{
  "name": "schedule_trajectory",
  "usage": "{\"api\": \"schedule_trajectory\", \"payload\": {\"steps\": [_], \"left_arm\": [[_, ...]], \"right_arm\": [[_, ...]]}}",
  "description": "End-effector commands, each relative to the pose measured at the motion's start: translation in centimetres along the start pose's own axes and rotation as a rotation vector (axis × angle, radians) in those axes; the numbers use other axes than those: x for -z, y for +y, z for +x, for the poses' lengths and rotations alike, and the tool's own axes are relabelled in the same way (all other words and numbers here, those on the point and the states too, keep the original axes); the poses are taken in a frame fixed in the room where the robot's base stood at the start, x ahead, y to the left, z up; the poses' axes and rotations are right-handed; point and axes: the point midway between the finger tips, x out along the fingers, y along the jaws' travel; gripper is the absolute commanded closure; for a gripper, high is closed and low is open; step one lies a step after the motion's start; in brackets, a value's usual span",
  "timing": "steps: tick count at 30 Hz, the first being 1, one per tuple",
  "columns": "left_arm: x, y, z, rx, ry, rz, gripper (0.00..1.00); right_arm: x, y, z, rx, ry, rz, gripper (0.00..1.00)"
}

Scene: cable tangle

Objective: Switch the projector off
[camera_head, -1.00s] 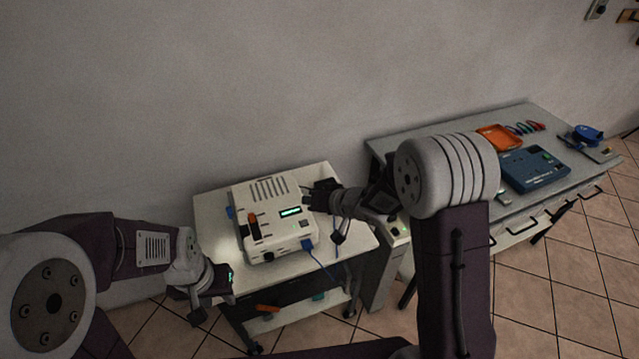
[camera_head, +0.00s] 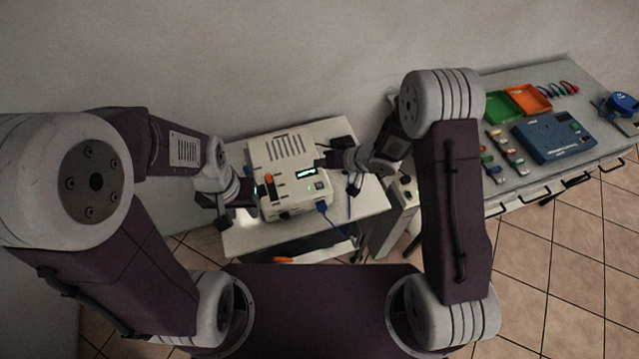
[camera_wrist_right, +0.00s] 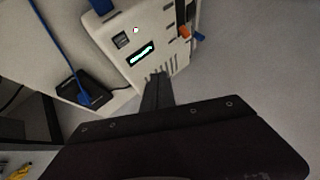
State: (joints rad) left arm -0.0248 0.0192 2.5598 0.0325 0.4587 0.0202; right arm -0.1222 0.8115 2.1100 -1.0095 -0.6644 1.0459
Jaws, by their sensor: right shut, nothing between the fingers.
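The projector (camera_head: 290,150) is a white box with top vents, lying on a small white cart. Its display (camera_head: 306,173) is lit green; it also shows lit in the right wrist view (camera_wrist_right: 141,54). A small dark square (camera_wrist_right: 122,40) and a tiny green light (camera_wrist_right: 136,30) sit beside the display. An orange part (camera_head: 270,184) is on the projector's left side. My right gripper (camera_head: 326,163) is shut and empty at the projector's right edge, near the display; contact is unclear. My left gripper (camera_head: 232,207) is beside the projector's left side; its fingers are unclear.
The cart top (camera_head: 355,207) is clear at the front right. A blue cable (camera_head: 333,220) runs from the projector's front. A black box (camera_wrist_right: 85,92) lies beside the projector. A grey bench at right holds a blue device (camera_head: 555,137), green and orange trays (camera_head: 528,99).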

Motion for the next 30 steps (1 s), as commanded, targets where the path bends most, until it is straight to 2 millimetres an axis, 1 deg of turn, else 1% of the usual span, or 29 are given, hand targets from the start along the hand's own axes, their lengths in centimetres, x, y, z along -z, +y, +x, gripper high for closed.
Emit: {"api": "schedule_trajectory", "payload": {"steps": [1,5,17,22,30], "left_arm": [[-0.1,0.0,0.6,0.0,0.0,0.0,0.64],[-0.2,0.0,2.1,0.0,0.0,0.0,0.64],[-0.8,-0.2,8.1,0.0,0.0,0.0,0.64],[-0.9,-0.2,8.8,0.0,0.0,0.0,0.64],[-0.9,-0.2,8.8,0.0,0.0,0.0,0.64]], "right_arm": [[-0.3,0.3,0.4,0.0,0.0,0.0,1.0],[-0.9,0.9,1.3,-0.001,0.001,-0.001,1.0],[-3.5,3.5,4.7,-0.002,0.001,-0.001,1.0],[-4.2,4.3,5.8,-0.001,0.0,0.001,1.0],[-4.3,4.3,5.9,0.0,0.001,0.0,1.0]]}}
